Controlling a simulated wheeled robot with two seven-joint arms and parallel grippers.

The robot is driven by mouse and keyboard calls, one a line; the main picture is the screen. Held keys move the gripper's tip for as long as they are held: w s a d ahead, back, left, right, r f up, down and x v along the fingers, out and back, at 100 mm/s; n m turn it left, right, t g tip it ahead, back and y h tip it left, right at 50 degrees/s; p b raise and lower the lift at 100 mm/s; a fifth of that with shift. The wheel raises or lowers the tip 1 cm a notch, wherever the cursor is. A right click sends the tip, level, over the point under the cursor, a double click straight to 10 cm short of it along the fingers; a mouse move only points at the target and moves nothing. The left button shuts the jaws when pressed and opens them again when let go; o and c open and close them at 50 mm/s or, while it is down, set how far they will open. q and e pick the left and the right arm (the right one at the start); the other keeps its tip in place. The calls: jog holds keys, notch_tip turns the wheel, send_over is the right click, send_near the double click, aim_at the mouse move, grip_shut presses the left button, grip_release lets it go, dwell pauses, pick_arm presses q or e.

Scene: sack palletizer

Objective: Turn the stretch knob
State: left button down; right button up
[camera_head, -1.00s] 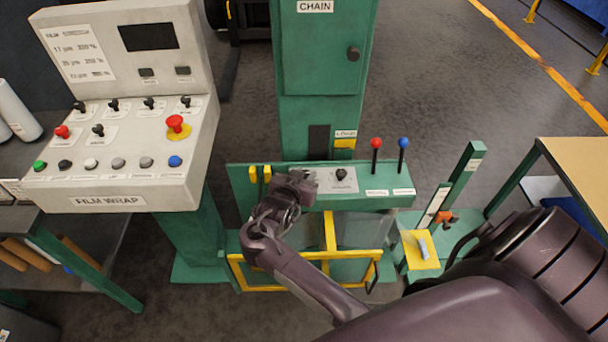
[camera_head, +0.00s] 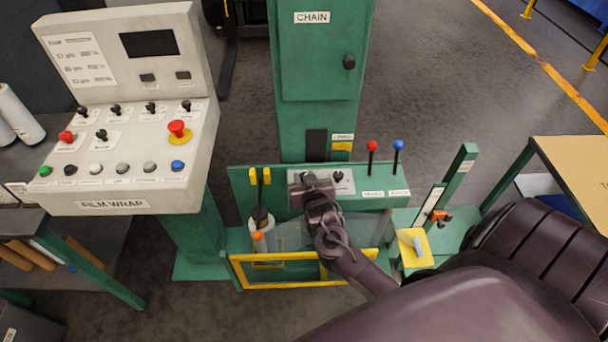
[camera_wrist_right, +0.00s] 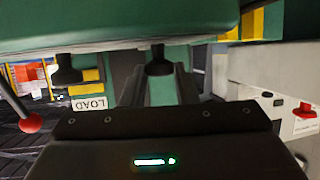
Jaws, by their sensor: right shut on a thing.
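My right gripper (camera_head: 312,182) is at the left part of the green control ledge (camera_head: 365,191), in front of the column. In the right wrist view a small black knob (camera_wrist_right: 158,62) sits between the two fingers of the gripper (camera_wrist_right: 158,85), which is shut on it. I take this as the stretch knob; its label cannot be read. In the head view the gripper hides this knob. A second black knob (camera_head: 338,176) stands free just right of the gripper, and it also shows in the right wrist view (camera_wrist_right: 67,70). My left gripper is not in view.
Red (camera_head: 372,146) and blue (camera_head: 398,145) ball levers stand right of the knobs. A yellow frame (camera_head: 290,285) lies below the ledge. The FILM WRAP panel (camera_head: 120,160) is at the left.

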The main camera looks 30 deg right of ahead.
jog(key=shift+d+n+t+y+p, duration=0.25)
jog(key=shift+n+t+y+p, duration=0.2)
jog(key=shift+n+y, duration=0.7)
jog(key=shift+y, duration=0.25)
jog(key=o, duration=1)
jog(key=shift+w+f, duration=0.1)
jog(key=shift+b+v, duration=0.6)
jog(key=shift+v, duration=3.3)
